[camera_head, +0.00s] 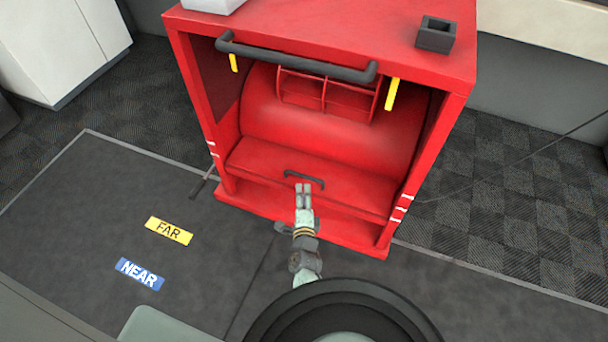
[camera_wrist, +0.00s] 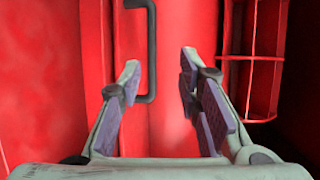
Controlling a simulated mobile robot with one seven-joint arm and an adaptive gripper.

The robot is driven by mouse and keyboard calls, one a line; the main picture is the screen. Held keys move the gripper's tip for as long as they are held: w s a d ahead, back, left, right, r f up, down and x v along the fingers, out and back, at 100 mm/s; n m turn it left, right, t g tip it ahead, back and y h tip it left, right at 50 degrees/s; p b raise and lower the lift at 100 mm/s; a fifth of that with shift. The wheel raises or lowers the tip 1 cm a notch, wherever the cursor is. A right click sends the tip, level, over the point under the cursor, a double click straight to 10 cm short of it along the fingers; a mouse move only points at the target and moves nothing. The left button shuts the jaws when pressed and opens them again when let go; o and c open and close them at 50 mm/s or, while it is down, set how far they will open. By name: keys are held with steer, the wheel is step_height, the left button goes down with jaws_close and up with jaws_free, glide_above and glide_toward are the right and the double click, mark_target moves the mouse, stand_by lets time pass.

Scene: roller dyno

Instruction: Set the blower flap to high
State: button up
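The red blower housing (camera_head: 460,70) stands ahead, its open front facing me. Low across the opening lies a sloped red flap (camera_head: 255,165) with a dark bar handle (camera_head: 306,180). White marks show on the left side wall (camera_head: 212,150) and the right side wall (camera_head: 402,207). My gripper (camera_head: 304,187) is just in front of the handle. In the wrist view my gripper (camera_wrist: 160,70) is open and empty. The handle (camera_wrist: 152,50) appears upright there, in the gap and closer to the left finger. I cannot tell whether a finger touches it.
A small dark box (camera_head: 436,34) sits on top. FAR (camera_head: 169,230) and NEAR (camera_head: 139,273) labels lie on the clear floor mat at left.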

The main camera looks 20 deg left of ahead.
mark_target(304, 176)
steer(key=b+x, duration=0.1)
steer(key=x, duration=0.2)
steer(key=f+b+x, duration=0.1)
steer(key=x, duration=0.5)
steer(key=shift+w+d+f+b, duration=0.1)
steer(key=shift+d+f+b, duration=0.2)
steer(key=shift+d+b, duration=0.1)
steer(key=shift+w+a, duration=0.25)
steer(key=shift+w, duration=0.3)
steer(key=shift+c, duration=0.4)
jaws_close()
